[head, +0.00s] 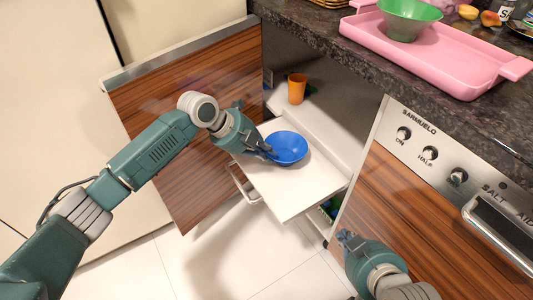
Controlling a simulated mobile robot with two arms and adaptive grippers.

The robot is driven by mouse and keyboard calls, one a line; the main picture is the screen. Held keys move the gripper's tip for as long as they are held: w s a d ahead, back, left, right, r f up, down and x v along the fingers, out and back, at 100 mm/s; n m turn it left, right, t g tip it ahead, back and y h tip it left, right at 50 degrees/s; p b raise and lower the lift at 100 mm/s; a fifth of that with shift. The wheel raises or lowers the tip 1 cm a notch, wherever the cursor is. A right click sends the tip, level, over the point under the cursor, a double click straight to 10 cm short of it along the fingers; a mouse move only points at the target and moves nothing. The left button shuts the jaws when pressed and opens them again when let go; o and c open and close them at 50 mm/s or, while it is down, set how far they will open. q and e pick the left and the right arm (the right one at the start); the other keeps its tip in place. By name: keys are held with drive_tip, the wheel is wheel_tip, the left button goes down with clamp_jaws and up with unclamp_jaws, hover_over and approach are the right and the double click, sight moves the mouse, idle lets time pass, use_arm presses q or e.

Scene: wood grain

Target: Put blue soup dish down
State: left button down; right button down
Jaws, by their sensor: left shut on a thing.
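The blue soup dish (289,147) is a round, shallow bowl. It is upright over the white pull-out shelf (290,198) of the open cabinet; I cannot tell whether it touches the shelf. My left gripper (267,152) is shut on the dish's left rim, and its fingers hide a little of that edge. My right gripper (345,238) is low at the bottom right, in front of the oven and away from the dish. Its fingers are too small and turned to tell whether they are open.
An orange cup (297,88) stands deeper in the cabinet. The wooden cabinet door (180,130) hangs open at left. The oven (430,190) is at right. A pink tray (440,55) with a green bowl (407,18) sits on the dark counter above. The shelf's front part is bare.

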use_arm(q)
drive_tip(key=c, duration=2.3)
unclamp_jaws()
drive_tip(key=o, duration=0.4)
use_arm(e)
drive_tip(key=shift+r, duration=0.1)
